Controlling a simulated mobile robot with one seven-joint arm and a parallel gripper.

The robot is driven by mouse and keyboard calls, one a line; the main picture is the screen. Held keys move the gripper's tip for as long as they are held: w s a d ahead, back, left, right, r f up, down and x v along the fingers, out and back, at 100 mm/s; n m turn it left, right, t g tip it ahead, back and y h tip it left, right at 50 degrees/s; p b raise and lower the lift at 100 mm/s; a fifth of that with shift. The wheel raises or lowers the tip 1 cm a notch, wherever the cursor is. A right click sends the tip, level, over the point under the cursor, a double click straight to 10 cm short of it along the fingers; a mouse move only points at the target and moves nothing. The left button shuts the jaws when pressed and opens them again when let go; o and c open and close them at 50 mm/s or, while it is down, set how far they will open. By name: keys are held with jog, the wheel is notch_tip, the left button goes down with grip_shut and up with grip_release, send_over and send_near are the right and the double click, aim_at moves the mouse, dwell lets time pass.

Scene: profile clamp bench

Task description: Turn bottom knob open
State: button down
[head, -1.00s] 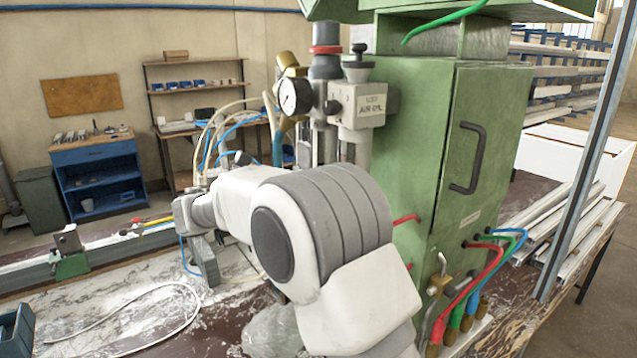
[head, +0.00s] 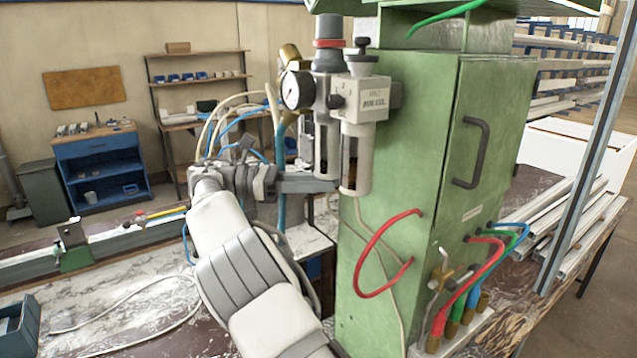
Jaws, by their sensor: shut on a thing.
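The air filter and oiler unit hangs on the left side of the green cabinet (head: 425,130). It has a left bowl (head: 327,150) and a right bowl (head: 357,160). My gripper (head: 322,184) reaches in from the left, level, with its fingertips right under the left bowl. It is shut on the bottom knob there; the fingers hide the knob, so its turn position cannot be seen. A black knob (head: 361,46) stands on top of the right part.
A pressure gauge (head: 297,90) and looping blue and white hoses are close above my gripper. A red hose (head: 366,258) loops from the cabinet's side. Small valves (head: 440,275) with coloured hoses sit low at the cabinet's front.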

jog(key=shift+r, duration=0.1)
dwell(0.4)
jog(key=c, duration=0.6)
grip_release()
jog(key=shift+d, duration=0.15)
jog(key=shift+s+n+t, duration=0.15)
jog(key=shift+n+t, duration=0.75)
jog(key=shift+t, duration=0.6)
